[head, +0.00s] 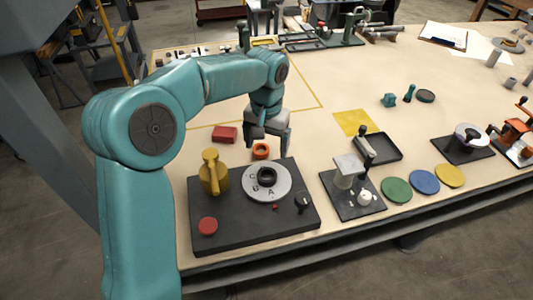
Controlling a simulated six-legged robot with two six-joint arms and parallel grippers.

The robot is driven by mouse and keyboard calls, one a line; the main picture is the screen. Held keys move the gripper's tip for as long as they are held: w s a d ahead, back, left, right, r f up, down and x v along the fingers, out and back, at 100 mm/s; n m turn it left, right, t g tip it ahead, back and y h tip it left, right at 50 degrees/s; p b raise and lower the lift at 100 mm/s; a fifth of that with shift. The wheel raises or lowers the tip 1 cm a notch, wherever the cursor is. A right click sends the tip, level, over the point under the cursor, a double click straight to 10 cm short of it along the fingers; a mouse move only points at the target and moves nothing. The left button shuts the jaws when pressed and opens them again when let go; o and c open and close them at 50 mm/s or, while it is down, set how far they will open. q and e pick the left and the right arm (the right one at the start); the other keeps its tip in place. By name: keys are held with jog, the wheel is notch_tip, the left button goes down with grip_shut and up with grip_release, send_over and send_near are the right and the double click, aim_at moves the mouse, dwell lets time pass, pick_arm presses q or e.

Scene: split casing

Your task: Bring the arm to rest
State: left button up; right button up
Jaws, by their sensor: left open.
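My left arm, teal with dark joint caps, reaches in from the left over the table. Its gripper (269,139) points down above the table, just behind a dark base board (240,236). The gripper is open, with an orange ring (261,151) close to its fingers; I see nothing held between them. The board carries a yellow casing-like piece (212,173), a round grey dial with letters (283,188) and a red button (207,226). My right gripper is not in view.
A red block (225,134) lies left of the gripper. To the right are a small press-like fixture (350,207), a black tray (386,149), a yellow square (353,123) and green (397,190), blue and yellow discs. The table's middle is mostly clear.

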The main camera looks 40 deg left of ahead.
pick_arm(q)
jog(key=shift+r, duration=0.2)
jog(key=shift+r, duration=0.1)
